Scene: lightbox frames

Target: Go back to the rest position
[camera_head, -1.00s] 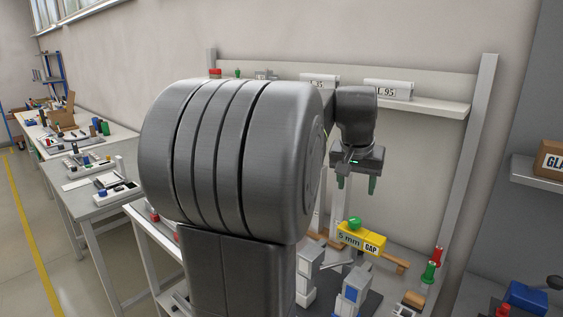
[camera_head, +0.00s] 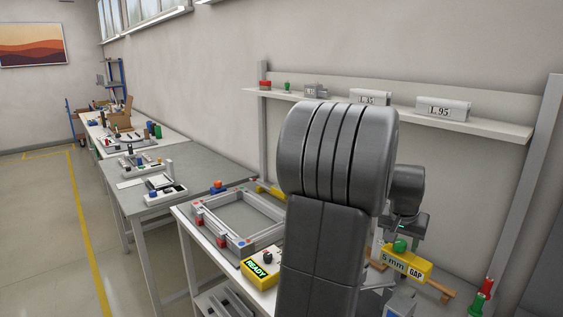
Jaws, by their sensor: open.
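The fingertips are partly hidden by the block and knob. I see nothing held between the fingers, but cannot tell whether they touch the block.
A grey frame fixture (camera_head: 236,222) and a yellow "READY" box (camera_head: 262,264) stand on the workbench left of my arm. A wall shelf (camera_head: 482,124) runs behind it with labelled blocks. Red and green cylinders stand at right. Further benches (camera_head: 190,181) line the left; the floor there is clear.

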